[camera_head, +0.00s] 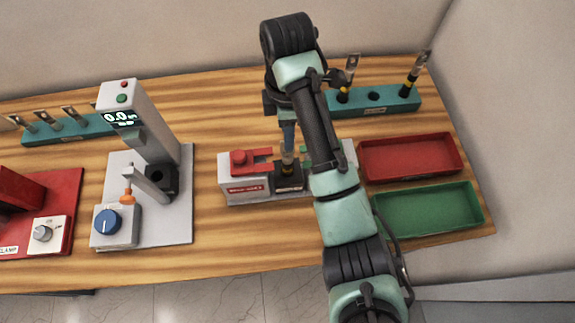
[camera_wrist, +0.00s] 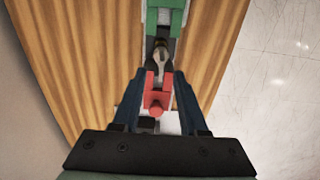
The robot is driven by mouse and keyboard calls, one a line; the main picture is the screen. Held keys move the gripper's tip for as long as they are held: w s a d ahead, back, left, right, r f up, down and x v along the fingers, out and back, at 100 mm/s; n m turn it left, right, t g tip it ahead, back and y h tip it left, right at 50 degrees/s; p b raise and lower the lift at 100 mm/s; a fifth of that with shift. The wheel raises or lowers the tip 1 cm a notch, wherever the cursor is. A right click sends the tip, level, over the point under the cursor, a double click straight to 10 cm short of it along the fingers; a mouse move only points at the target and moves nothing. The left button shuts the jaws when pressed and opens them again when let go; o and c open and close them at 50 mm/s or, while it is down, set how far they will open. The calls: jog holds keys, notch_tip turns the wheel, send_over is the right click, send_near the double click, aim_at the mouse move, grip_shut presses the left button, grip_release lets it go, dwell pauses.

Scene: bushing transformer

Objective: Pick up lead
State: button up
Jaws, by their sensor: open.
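A lead (camera_head: 287,158) with a brass-coloured and black lower part stands in the fixture at the middle of the bench; its top is hidden by my gripper in the head view. In the wrist view the lead's grey metal lug (camera_wrist: 160,58) shows beyond a red fork-shaped part (camera_wrist: 155,97). My gripper (camera_head: 288,138) points down just above the fixture. In the wrist view my gripper (camera_wrist: 157,76) is open, one blue finger on each side of the red part. I cannot tell whether the fingers touch anything.
A teal rack (camera_head: 392,104) at the back right holds two more leads. Another teal rack (camera_head: 70,133) stands at the back left. A red tray (camera_head: 455,140) and a green tray (camera_head: 480,200) lie to the right. A grey press-like device (camera_head: 150,120) stands left of the fixture.

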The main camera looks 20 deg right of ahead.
aim_at(287, 154)
jog(key=shift+s+f+b, duration=0.1)
jog(key=shift+f+b, duration=0.35)
jog(key=shift+f, duration=0.4)
jog(key=shift+f+p, duration=0.15)
jog(key=shift+p, duration=0.75)
jog(key=shift+f, duration=1.45)
grip_shut()
jog(key=shift+r, duration=0.1)
